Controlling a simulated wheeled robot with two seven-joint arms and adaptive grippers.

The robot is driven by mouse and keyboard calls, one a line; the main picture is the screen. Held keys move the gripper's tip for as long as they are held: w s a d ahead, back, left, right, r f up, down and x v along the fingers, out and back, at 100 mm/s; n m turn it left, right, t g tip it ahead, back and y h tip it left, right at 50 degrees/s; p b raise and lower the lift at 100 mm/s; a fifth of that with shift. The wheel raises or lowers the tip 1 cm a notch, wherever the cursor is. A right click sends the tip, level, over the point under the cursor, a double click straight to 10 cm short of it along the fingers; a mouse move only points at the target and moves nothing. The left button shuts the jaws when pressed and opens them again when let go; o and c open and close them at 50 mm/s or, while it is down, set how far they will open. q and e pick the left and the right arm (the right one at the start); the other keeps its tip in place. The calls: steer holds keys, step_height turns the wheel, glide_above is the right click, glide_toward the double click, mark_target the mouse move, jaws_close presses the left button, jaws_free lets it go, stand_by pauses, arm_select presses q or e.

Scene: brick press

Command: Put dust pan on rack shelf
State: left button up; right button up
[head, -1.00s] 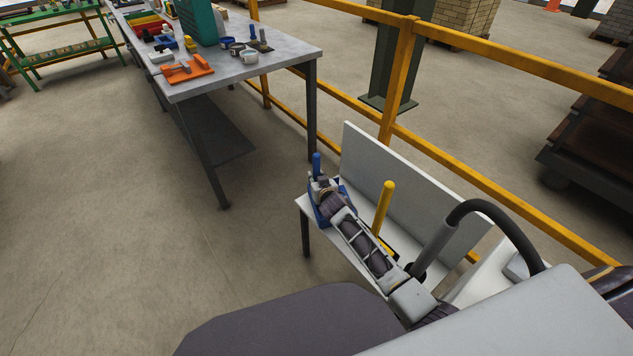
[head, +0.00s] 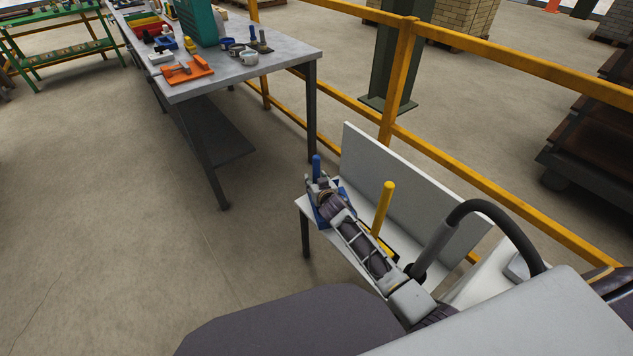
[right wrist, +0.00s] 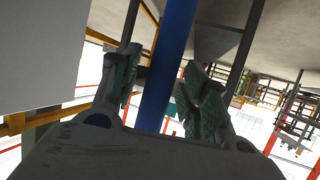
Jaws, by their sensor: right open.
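A blue dust pan (head: 347,213) rests on a white shelf-like stand (head: 312,217) with its blue handle (head: 316,163) upright. Most of its body is hidden behind my right arm. My right gripper (head: 320,184) is at the handle, over the pan. In the right wrist view the gripper (right wrist: 165,72) is open, with the blue handle (right wrist: 172,50) between its two green-padded fingers. I cannot tell whether either finger touches it. A green rack (head: 70,50) with shelves stands at the far left in the head view. My left gripper is out of view.
A yellow-handled tool (head: 385,205) stands beside my right forearm, before the stand's white back board (head: 400,185). A yellow railing (head: 450,155) runs behind. A grey worktable (head: 285,58) with an orange fixture (head: 187,72) is further back. The floor at left is clear.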

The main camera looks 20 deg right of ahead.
steer(key=shift+s+r, duration=0.1)
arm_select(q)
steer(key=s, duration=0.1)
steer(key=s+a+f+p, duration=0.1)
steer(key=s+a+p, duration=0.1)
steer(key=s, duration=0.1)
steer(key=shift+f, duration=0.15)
arm_select(e)
steer(key=v, duration=1.1)
steer(key=shift+s+r, duration=0.25)
steer(key=shift+s, duration=0.1)
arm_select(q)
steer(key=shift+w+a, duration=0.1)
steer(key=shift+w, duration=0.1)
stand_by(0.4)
